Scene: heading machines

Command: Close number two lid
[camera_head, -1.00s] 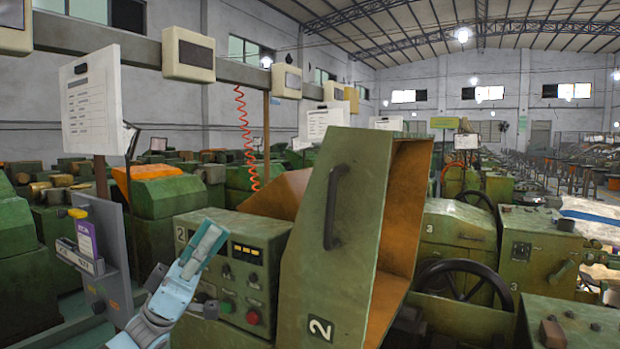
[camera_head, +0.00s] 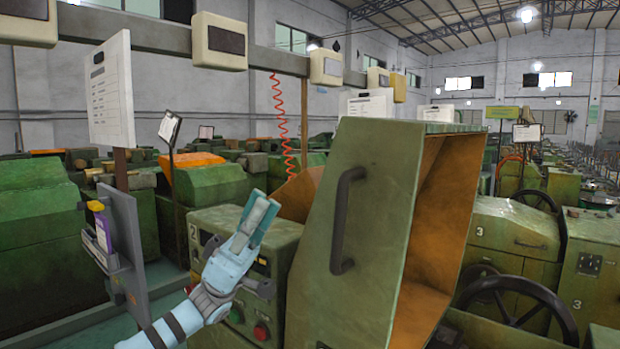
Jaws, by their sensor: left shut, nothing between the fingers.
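The number two lid (camera_head: 385,215) is a large green cover, raised open, with its orange-brown inside (camera_head: 440,220) showing on the right. A dark curved handle (camera_head: 343,220) is fixed on its near face. The green machine body marked 2 (camera_head: 203,232) stands to the left of the lid. My left gripper (camera_head: 262,212) is light blue, shut and empty. It points up in front of the machine's control panel, to the left of the handle and apart from it in the picture. My right gripper is out of view.
A grey stand (camera_head: 128,245) with a purple-and-white holder is at the left. A white sheet on a board (camera_head: 110,92) rises above it. Machine number three (camera_head: 512,238) with dark handwheels is at the right. A red coiled hose (camera_head: 280,115) hangs behind.

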